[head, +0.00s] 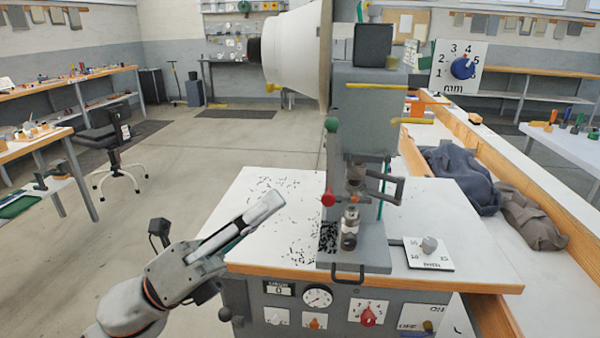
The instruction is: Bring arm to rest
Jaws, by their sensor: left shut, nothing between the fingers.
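My left gripper (264,212) comes in from the lower left and is shut with nothing between its fingers. Its tip is above the left part of the white press table (225,228), left of the eyelet press (368,130) and apart from it. The press has a red knob (328,199), a green knob (331,125) and a large white hopper (293,57) at upper left. My right arm and gripper are not in view.
Small dark bits (277,188) lie scattered on the table. A white dial plate (429,253) lies right of the press base. The front panel holds a gauge (317,296) and a red knob (368,316). Grey cloth (462,178) lies in the trough at right. Open floor is at left.

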